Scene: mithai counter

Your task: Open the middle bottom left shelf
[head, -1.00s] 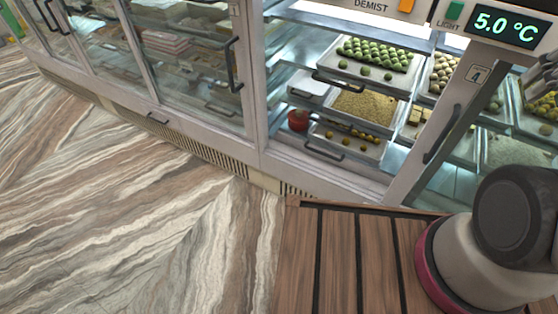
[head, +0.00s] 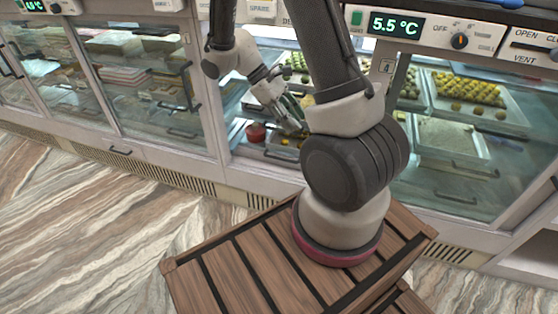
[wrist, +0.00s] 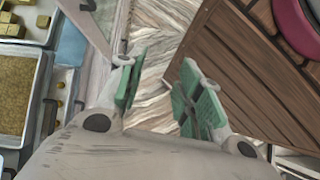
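The middle cabinet bay (head: 234,112) stands open at the front, with pull-out trays of sweets inside. Its bottom left tray, with yellow sweets (head: 284,141), has a dark handle at its front and is partly covered by my arm. My gripper (head: 291,112) reaches into or just in front of this bay, with its exact depth unclear. In the wrist view, my gripper (wrist: 162,86) has its two green-padded fingers wide apart with nothing between them. A tray of crumbly golden sweets (wrist: 14,85) and a dark handle (wrist: 47,118) lie left of the fingers.
Glass-fronted bays stand left and right, the left with a dark door handle (head: 189,86). The wooden slatted platform (head: 225,275) is under my arm. The striped floor (head: 90,215) is clear at left.

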